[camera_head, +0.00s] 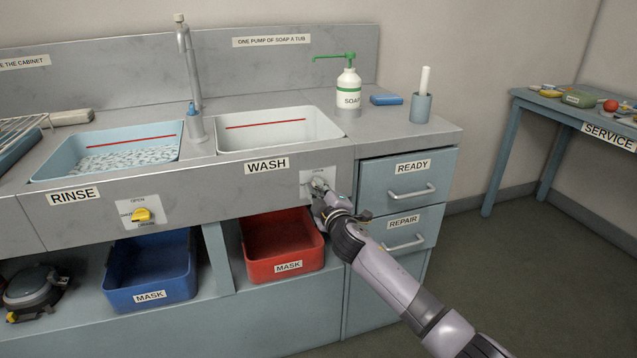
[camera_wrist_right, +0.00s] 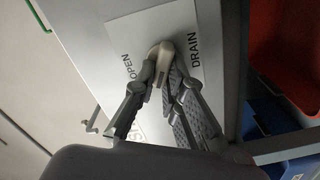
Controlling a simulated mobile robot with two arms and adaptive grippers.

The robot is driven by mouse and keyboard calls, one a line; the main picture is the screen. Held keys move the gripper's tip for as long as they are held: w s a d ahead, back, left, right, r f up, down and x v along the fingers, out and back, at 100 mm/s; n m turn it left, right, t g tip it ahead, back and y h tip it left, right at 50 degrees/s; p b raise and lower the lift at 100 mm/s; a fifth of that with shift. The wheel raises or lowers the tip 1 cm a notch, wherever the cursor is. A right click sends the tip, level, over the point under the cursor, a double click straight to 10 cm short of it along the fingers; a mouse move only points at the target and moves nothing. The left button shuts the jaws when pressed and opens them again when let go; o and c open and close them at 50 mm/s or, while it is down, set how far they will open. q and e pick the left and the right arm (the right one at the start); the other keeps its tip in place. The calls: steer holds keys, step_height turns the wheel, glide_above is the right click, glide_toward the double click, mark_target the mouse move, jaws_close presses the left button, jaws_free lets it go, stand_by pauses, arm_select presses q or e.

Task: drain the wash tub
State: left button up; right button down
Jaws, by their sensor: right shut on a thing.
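The white wash tub (camera_head: 240,144) is set in the counter above the WASH label, with a red line on its inner back wall. Its inside looks pale; I cannot tell whether it holds clear water. A small drain plate (camera_head: 306,177) is on the counter front, right of the WASH label. My right gripper (camera_head: 321,187) is at this plate. In the right wrist view, my right gripper (camera_wrist_right: 160,80) is shut on the pale drain handle (camera_wrist_right: 166,54), between the words OPEN and DRAIN. The fingers partly hide the handle and the lower lettering. My left gripper is not in view.
The rinse tub (camera_head: 60,160) holds suds; its yellow handle (camera_head: 141,215) is on the front. A red bin (camera_head: 282,266) and blue bin (camera_head: 150,290) sit below. Drawers (camera_head: 408,180) stand close right of my wrist. A soap bottle (camera_head: 348,92) stands behind.

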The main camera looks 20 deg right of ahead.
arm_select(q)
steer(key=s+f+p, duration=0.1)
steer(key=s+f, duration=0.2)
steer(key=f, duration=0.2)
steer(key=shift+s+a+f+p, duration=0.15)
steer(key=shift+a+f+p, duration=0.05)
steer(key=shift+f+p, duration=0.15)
arm_select(e)
steer(key=shift+a+f+n, duration=0.1)
steer(key=shift+f+n, duration=0.1)
steer(key=shift+n, duration=1.25)
steer(key=shift+f+n, duration=0.2)
steer(key=shift+n, duration=1.25)
steer(key=c, duration=1.7)
jaws_free()
steer(key=shift+o, duration=0.2)
steer(key=s, duration=1.2)
steer(key=shift+d, duration=0.2)
